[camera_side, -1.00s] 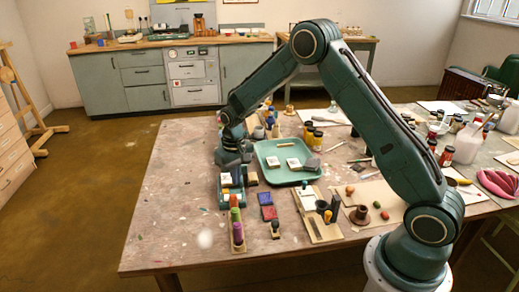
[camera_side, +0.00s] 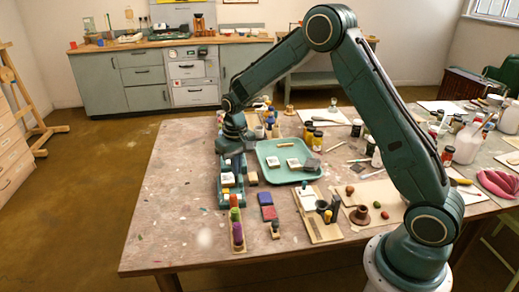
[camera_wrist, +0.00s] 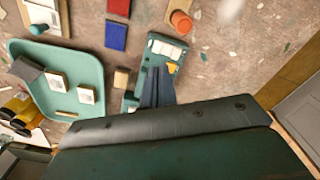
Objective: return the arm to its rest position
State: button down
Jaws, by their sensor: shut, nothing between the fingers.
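My gripper (camera_side: 228,165) hangs over the left part of the paint-stained table (camera_side: 175,205), above a small teal rack (camera_side: 224,200). In the wrist view its dark fingers (camera_wrist: 157,92) are together, with nothing seen between them. The teal rack (camera_wrist: 160,48) with white pieces and a yellow one lies beneath the fingertips. Part of the rack is hidden behind them. My arm is bent, its elbow high over the table.
A green tray (camera_side: 265,158) with white blocks and a grey block lies right of my gripper. Blue and red pads (camera_side: 266,206), a row of coloured cylinders (camera_side: 236,228) and a wooden stand (camera_side: 318,228) are nearer. The table's left side is clear.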

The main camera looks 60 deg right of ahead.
jog(key=s+a+r+n+t, duration=0.1)
jog(key=s+a+r, duration=0.1)
jog(key=s+r, duration=0.55)
jog(key=s+a+r+t, duration=0.15)
jog(key=s+r, duration=0.35)
jog(key=r, duration=0.6)
jog(key=s+a+r+n+t, duration=0.1)
jog(key=s, duration=0.8)
jog(key=s+r+t, duration=0.2)
jog(key=s, duration=0.8)
jog(key=shift+a+n, duration=0.35)
jog(key=shift+n, duration=0.05)
